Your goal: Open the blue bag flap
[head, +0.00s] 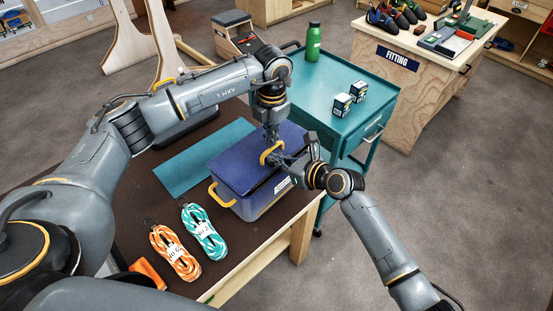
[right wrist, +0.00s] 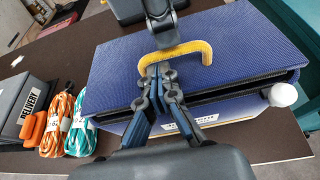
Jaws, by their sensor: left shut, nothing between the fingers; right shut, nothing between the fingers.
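The blue bag (head: 236,196) stands on the dark tabletop, with its flap (head: 228,165) lying over the top. In the right wrist view a dark gap shows along the front edge under the flap (right wrist: 115,75). A yellow handle (right wrist: 207,50) sits on the flap at its front edge. My left gripper (head: 272,140) is shut and points down at this handle from above. My right gripper (head: 280,160) is shut at the handle's front side; its fingertips (right wrist: 160,70) overlap the handle's left part in the right wrist view. Contact cannot be told. A yellow side handle (head: 221,195) is on the bag's left end.
An orange rope coil (head: 174,252) and a teal rope coil (head: 204,231) lie left of the bag. A teal mat (head: 190,168) lies behind it. A teal cart (head: 330,120) with a green bottle (head: 313,42) and two small boxes stands close behind right.

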